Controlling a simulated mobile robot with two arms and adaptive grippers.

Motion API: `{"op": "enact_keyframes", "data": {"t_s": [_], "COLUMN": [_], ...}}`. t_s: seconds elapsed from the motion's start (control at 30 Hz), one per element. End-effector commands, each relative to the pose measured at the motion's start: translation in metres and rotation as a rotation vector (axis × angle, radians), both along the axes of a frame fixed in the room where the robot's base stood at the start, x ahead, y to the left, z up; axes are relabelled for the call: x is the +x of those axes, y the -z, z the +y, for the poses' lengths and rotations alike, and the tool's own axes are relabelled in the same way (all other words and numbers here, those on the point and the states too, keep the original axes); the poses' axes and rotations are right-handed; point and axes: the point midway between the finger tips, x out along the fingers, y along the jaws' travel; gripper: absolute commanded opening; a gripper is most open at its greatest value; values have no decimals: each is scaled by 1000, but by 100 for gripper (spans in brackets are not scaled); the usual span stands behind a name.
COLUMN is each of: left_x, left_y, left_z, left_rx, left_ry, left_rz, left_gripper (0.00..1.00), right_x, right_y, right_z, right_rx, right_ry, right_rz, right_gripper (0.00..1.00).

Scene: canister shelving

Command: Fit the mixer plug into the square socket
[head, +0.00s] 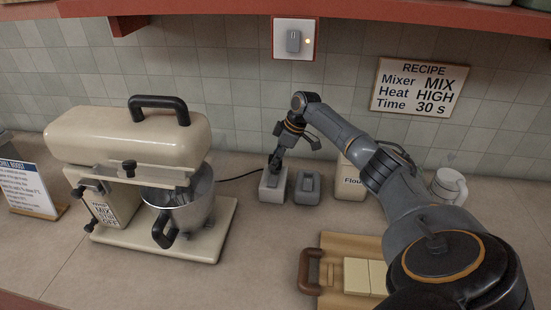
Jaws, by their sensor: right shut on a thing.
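My right gripper (276,165) points down at the back of the counter, just above a small white block (272,188). It is shut on the mixer plug, which is mostly hidden by the fingers. The black mixer cord (240,177) runs from the mixer to the fingertips. A grey block (307,188) with a recessed top stands just right of the white one. The shape of the white block's opening is hidden, and I cannot tell whether the plug touches it or is inside. The cream stand mixer (130,140) stands on the left. My left gripper is not in view.
A flour box (350,183) and a white jug (449,186) stand behind my right arm. A wooden board (335,250) with pale blocks lies in front. A wall plate (295,38), a recipe sign (418,88) and a standing card (30,190) also show. Counter between mixer and board is clear.

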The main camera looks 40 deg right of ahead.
Motion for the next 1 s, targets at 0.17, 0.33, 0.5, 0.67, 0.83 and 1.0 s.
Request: {"op": "enact_keyframes", "data": {"t_s": [0.17,0.33,0.5,0.67,0.83,1.0], "left_x": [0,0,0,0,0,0], "left_y": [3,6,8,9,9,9], "left_z": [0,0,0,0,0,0], "left_rx": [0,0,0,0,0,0], "left_ry": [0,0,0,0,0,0], "left_rz": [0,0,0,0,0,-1], "left_gripper": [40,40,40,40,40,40], "right_x": [0,0,0,0,0,0], "right_y": [5,9,13,16,16,16], "right_z": [0,0,0,0,0,0], "right_rx": [1,1,0,0,1,0], "right_ry": [0,0,0,0,0,0], "right_rz": [-1,-1,-1,-1,-1,0], "right_gripper": [0,0,0,31,54,54]}}
